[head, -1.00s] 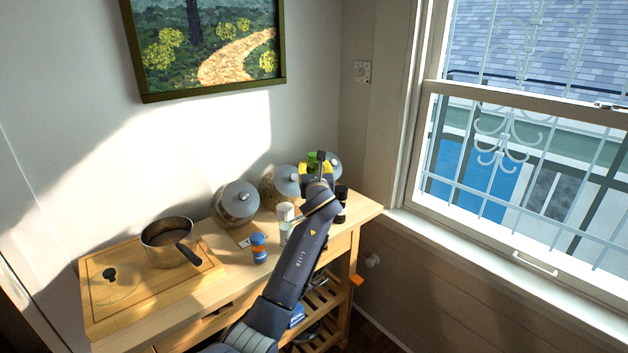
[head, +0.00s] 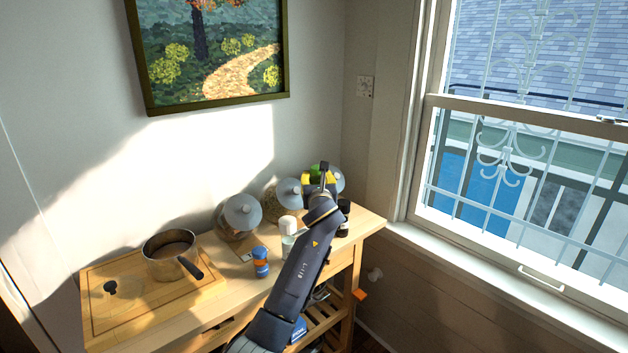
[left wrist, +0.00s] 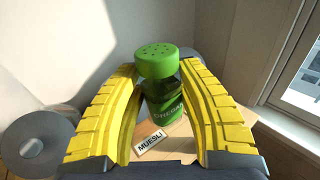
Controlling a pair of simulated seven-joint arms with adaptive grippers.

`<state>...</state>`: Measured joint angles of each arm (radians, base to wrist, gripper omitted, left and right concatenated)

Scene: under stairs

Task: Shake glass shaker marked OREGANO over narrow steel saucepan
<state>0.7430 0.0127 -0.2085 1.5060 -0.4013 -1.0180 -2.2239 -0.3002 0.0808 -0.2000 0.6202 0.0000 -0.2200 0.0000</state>
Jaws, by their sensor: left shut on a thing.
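The glass shaker marked OREGANO (left wrist: 165,115), with a green perforated cap, stands upright between the yellow fingers of my left gripper (left wrist: 160,105) in the left wrist view. The fingers are shut on it. In the head view only a bit of its green cap (head: 315,169) shows past my left gripper (head: 320,179), at the far right of the wooden cart. I cannot tell whether its base touches the cart top. The narrow steel saucepan (head: 158,270), with a dark handle, is on the wooden board at the cart's left. My right gripper is not in view.
Large jars with grey lids (head: 242,212) stand along the wall between saucepan and gripper. A blue-and-orange shaker (head: 261,262) and a white-capped shaker (head: 288,227) stand in front. A lid with a dark knob (head: 110,288) lies on the board (head: 205,291). A MUESLI label (left wrist: 152,141) lies below the shaker.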

